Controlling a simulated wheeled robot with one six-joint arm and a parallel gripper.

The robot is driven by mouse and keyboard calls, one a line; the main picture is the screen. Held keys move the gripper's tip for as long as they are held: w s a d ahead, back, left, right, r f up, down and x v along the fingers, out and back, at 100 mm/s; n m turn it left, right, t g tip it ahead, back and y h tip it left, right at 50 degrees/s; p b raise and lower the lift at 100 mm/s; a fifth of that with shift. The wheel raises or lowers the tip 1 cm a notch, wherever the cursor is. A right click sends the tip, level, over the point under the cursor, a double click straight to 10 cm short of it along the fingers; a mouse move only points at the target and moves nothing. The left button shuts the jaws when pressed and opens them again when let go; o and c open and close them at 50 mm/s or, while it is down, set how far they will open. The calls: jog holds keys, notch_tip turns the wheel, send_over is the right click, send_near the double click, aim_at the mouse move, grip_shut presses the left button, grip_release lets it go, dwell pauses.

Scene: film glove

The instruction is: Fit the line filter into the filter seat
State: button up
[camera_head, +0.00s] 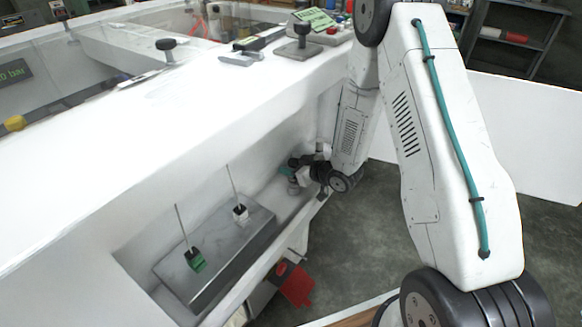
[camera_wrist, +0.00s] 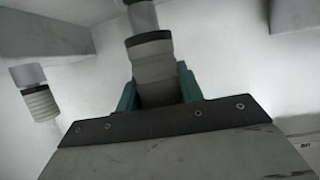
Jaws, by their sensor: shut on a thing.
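My gripper (camera_wrist: 158,88) has teal fingers and is shut on a grey ribbed cylinder with a dark band, which I take to be the line filter (camera_wrist: 152,62). A paler grey cylinder (camera_wrist: 143,17) lies in line with its far end; I cannot tell whether they are joined or merely overlap in view. I cannot make out the filter seat for certain. In the head view my gripper (camera_head: 289,170) is small, inside the right end of the white recess, and the filter is too small to tell there.
A second ribbed grey cylinder (camera_wrist: 41,103) with a pale top stands to the left in the wrist view. A grey block (camera_head: 215,255) with a green and a white fitting, each with a thin rod, lies in the recess. A white counter (camera_head: 150,130) overhangs it.

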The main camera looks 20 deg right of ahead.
jog(key=shift+f, duration=0.75)
jog(key=o, duration=1.1)
jog(key=shift+c, duration=0.2)
jog(key=shift+s+r, duration=0.1)
jog(key=v, duration=0.7)
jog(key=shift+s+d+r, duration=0.15)
jog(key=shift+s+d, duration=0.05)
jog(key=shift+d, duration=0.05)
